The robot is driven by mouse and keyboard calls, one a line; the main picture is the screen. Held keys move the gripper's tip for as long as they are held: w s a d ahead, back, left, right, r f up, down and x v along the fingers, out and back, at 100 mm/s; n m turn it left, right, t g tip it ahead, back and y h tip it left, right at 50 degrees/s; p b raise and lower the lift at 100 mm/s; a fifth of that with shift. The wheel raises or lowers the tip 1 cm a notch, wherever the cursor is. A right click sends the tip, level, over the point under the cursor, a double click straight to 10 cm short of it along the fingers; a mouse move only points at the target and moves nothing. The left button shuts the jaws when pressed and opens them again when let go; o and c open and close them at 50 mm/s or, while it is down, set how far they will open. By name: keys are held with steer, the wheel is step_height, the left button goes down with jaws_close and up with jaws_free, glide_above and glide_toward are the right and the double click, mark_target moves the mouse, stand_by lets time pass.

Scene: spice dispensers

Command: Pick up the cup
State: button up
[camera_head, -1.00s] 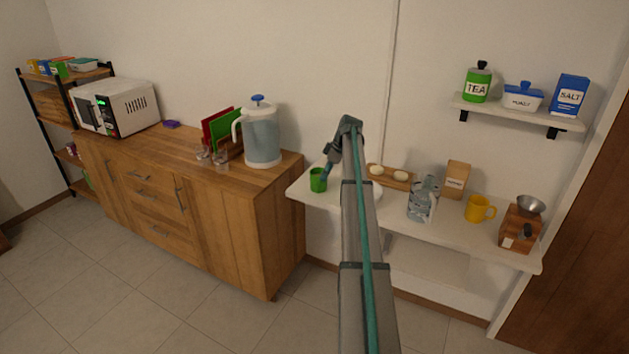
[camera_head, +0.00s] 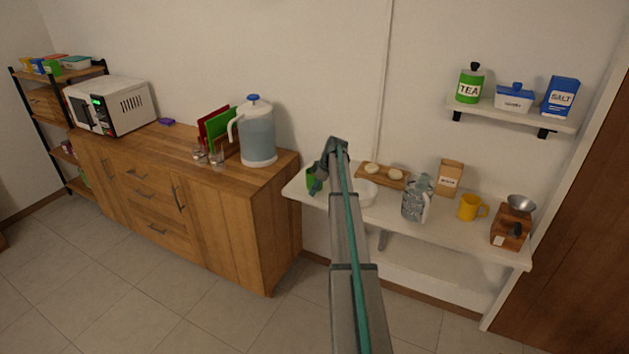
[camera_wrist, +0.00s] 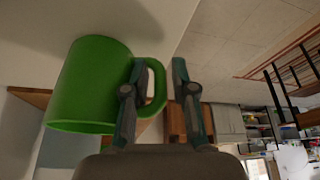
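The green cup (camera_head: 310,177) stands at the left end of the white wall shelf in the head view. In the wrist view the green cup (camera_wrist: 90,85) is large at the left, with its handle toward my gripper (camera_wrist: 159,68). My gripper is open. The outer part of the handle lies between the two fingers, with the left finger close to the cup wall and overlapping the handle loop. The right finger is apart from the handle. In the head view my gripper (camera_head: 318,184) is beside the cup and partly hides it.
On the same white shelf (camera_head: 440,232) are a white bowl (camera_head: 364,193), a board with buns (camera_head: 384,174), a glass pitcher (camera_head: 417,200), a yellow mug (camera_head: 470,207) and a grinder (camera_head: 511,229). The wooden cabinet (camera_head: 225,215) is close on the left.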

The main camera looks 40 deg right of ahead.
jaws_close()
steer(key=shift+r, duration=0.1)
stand_by(0.3)
